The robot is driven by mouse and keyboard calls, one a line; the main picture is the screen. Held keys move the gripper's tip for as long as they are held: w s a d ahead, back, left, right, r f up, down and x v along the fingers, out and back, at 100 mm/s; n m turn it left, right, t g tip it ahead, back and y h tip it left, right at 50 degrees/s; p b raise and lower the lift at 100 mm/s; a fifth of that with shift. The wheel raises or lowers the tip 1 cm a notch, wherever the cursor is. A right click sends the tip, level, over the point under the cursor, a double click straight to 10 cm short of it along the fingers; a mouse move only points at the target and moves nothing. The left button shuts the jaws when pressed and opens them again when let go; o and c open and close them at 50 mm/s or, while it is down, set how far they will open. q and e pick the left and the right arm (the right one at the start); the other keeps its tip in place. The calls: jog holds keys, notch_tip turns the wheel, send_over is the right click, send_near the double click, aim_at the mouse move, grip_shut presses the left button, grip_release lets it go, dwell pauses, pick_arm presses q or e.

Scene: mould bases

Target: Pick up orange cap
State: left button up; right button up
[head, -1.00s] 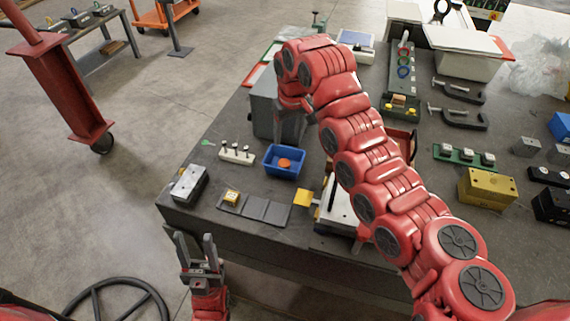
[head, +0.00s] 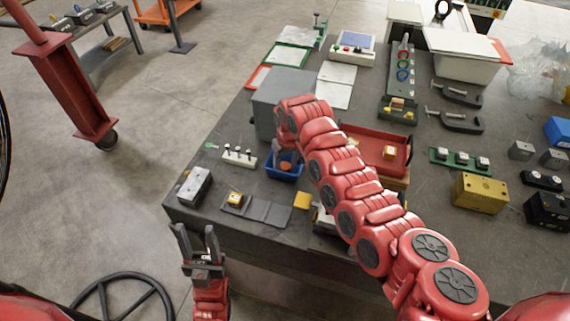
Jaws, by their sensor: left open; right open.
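The orange cap (head: 286,166) lies in a small blue bin (head: 283,177) near the left part of the workbench. My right gripper (head: 283,155) is at the end of the red arm reaching in from the right. It is open and points down over the blue bin, close to the cap, and partly covers the bin's back side. I cannot tell whether its fingers touch the cap. My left gripper (head: 197,240) is open and empty, pointing up off the bench's front left edge.
A grey box (head: 282,95) stands behind the bin. A rack of small pegs (head: 239,156) is left of it. A red tray (head: 375,145) lies to its right, past my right arm. Dark plates (head: 263,211) lie in front.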

jog(key=shift+f, duration=0.1)
grip_shut()
dwell(0.3)
